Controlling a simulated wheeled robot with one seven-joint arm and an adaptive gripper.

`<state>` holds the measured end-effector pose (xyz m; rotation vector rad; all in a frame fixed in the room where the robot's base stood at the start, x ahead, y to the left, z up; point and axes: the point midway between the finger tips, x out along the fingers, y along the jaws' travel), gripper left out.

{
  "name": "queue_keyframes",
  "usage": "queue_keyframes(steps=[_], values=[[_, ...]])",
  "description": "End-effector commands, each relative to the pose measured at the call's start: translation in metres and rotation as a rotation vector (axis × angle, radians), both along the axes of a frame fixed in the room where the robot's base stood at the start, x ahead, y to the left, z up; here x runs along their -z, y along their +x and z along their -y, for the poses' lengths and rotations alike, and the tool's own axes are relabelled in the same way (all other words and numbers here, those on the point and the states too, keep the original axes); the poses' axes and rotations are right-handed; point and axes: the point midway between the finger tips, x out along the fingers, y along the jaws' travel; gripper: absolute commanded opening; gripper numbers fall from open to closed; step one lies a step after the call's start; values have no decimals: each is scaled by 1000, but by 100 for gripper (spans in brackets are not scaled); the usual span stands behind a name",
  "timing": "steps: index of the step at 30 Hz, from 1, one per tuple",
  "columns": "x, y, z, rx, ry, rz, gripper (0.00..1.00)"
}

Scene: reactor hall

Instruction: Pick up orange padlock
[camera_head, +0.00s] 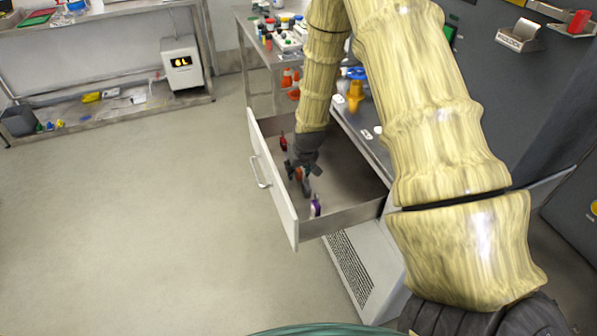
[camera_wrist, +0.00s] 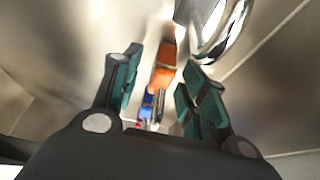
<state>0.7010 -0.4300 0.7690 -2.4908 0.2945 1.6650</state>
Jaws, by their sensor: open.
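An orange padlock (camera_wrist: 164,72) shows between the two fingers of my gripper (camera_wrist: 162,66) in the wrist view. Blue and red parts show beyond it. In the head view my gripper (camera_head: 299,180) reaches down into the open drawer (camera_head: 345,212), and a bit of orange (camera_head: 298,174) shows between its fingers. My gripper is open, with one finger on each side of the orange padlock. I cannot tell whether either finger touches it. A shiny curved metal piece (camera_wrist: 222,32) is just right of the padlock; I cannot tell what it belongs to.
A red item (camera_head: 283,142) lies at the drawer's far end and a purple one (camera_head: 315,207) near its front corner. The drawer's white front panel (camera_head: 272,180) and walls stand close around my gripper. Open floor (camera_head: 130,220) lies to the left.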

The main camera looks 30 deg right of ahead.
Motion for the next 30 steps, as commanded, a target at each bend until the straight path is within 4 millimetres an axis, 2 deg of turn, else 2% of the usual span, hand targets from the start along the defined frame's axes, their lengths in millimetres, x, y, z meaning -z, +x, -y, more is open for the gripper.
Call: queue_keyframes(steps=[10, 11, 17, 18, 30], values=[[4, 1, 0, 0, 0, 0, 43], [4, 1, 0, 0, 0, 0, 39], [4, 1, 0, 0, 0, 0, 3], [4, 1, 0, 0, 0, 0, 0], [-1, 2, 0, 0, 0, 1, 0]])
